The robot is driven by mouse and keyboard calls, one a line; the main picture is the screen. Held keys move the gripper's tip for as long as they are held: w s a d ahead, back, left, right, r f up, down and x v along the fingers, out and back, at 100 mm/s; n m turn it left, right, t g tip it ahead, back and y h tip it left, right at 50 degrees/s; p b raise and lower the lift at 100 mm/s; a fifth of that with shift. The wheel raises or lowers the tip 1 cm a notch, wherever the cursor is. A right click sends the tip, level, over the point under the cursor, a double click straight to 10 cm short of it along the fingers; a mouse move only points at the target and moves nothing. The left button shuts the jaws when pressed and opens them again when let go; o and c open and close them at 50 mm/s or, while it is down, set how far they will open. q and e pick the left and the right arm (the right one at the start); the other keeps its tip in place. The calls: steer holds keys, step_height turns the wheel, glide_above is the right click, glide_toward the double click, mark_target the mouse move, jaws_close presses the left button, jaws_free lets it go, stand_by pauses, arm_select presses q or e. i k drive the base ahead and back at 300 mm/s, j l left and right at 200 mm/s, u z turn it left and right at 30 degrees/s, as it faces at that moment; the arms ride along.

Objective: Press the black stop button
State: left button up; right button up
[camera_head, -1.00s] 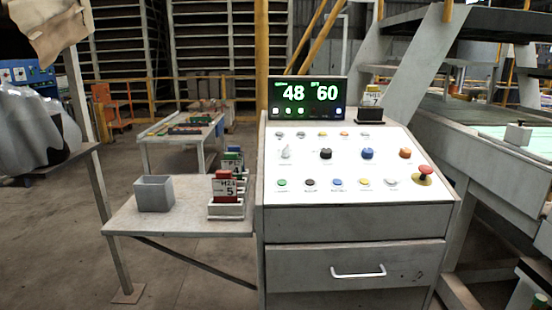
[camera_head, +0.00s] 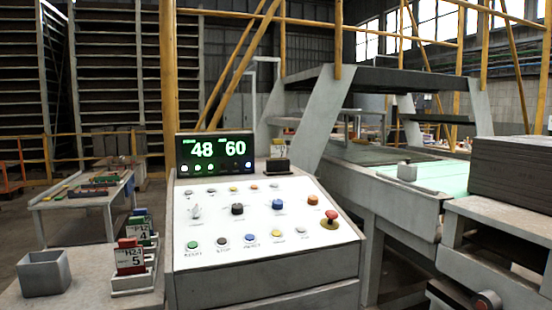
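The control panel (camera_head: 265,210) stands left of centre in the head view, its white sloped face turned toward me. The small black stop button (camera_head: 222,242) is in the panel's bottom row, between a green button (camera_head: 193,245) and a blue button (camera_head: 251,239). A larger black knob (camera_head: 237,209) sits in the row above. A red mushroom button (camera_head: 331,218) on a yellow base is at the panel's right edge. Neither of my grippers shows in the view, and nothing touches the panel.
A display (camera_head: 216,154) reading 48 and 60 stands on the panel's back edge. A side table at left holds a grey box (camera_head: 44,272) and card holders (camera_head: 133,262). A conveyor (camera_head: 420,190) and a stack of grey boards (camera_head: 512,175) are at right.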

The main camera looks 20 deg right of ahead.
mark_target(222, 240)
steer(key=u, duration=0.25)
steer(key=i+j+z, duration=0.15)
steer(key=j, duration=0.15)
steer(key=j+z, duration=0.1)
steer(key=j, duration=0.2)
steer(key=k+j+z, duration=0.1)
steer(key=j+z, duration=0.25)
steer(key=k+j+z, duration=0.3)
steer(key=j, duration=0.2)
steer(key=k+j+z, duration=0.1)
steer(key=j+z, duration=0.25)
